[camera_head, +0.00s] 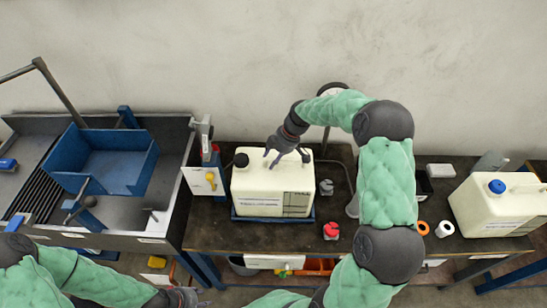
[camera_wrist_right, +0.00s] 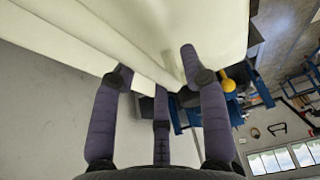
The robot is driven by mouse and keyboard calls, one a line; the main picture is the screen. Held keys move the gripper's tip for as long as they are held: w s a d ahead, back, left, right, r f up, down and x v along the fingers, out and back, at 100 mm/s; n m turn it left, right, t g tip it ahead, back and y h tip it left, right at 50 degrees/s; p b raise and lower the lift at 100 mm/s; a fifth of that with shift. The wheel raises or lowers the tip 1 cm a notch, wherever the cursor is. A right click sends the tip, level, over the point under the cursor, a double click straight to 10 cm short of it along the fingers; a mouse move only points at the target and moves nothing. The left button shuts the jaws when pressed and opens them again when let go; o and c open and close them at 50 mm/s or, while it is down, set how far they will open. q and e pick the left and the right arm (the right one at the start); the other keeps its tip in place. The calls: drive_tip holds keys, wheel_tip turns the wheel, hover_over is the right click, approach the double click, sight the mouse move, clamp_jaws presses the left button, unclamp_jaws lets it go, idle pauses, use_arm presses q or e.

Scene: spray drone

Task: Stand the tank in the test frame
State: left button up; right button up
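A cream tank (camera_head: 255,192) with a black cap stands upright in a low blue tray (camera_head: 272,219) on the dark bench. My right gripper (camera_head: 285,158) is at the tank's top, its fingers spread around the handle area. The right wrist view shows the fingers (camera_wrist_right: 160,80) apart against the tank's pale side (camera_wrist_right: 120,30); firm contact cannot be told. My left gripper (camera_head: 185,299) is low at the bottom edge, away from the tank, its fingers partly cut off. A blue open frame (camera_head: 113,160) sits in the grey basin at left; whether it is the test frame is unclear.
A second cream tank (camera_head: 495,208) with a blue cap stands at the right. A red-capped item (camera_head: 331,231), a grey fitting (camera_head: 326,187) and orange and white rings (camera_head: 444,229) lie on the bench (camera_head: 215,230). The grey basin (camera_head: 170,190) borders the bench at left.

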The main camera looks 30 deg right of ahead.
drive_tip(key=v, duration=1.2)
drive_tip(key=shift+a, duration=0.1)
